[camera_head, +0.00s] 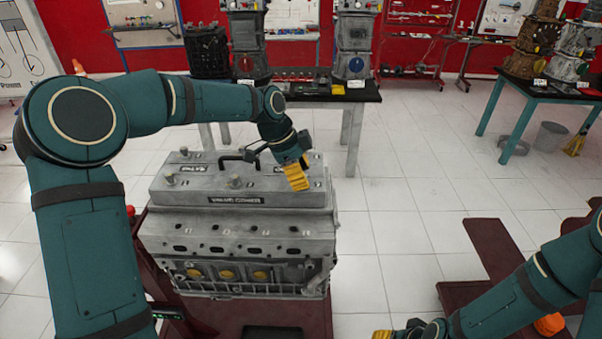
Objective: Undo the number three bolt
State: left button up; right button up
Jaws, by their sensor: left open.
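A grey engine block (240,238) stands on a dark red stand, with a valve cover (190,197) on top. Bolt heads show on the cover: one at the front left (170,178), one at the front middle (236,181) and one at the back left (184,151). Number marks by the bolts are too small to read. My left gripper (297,178) has yellow fingers and is open over the right end of the cover; it hides any bolt behind it. My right gripper (382,334) shows only as a yellow tip at the bottom edge.
A black handle (238,157) rises from the cover, close to my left wrist. A black-topped table (310,90) with engine parts stands behind. A green-legged table (540,90) and a grey bin (550,137) are at right.

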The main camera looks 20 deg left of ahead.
pick_arm(q)
grip_shut()
jog(key=shift+f, duration=0.1)
dwell(0.3)
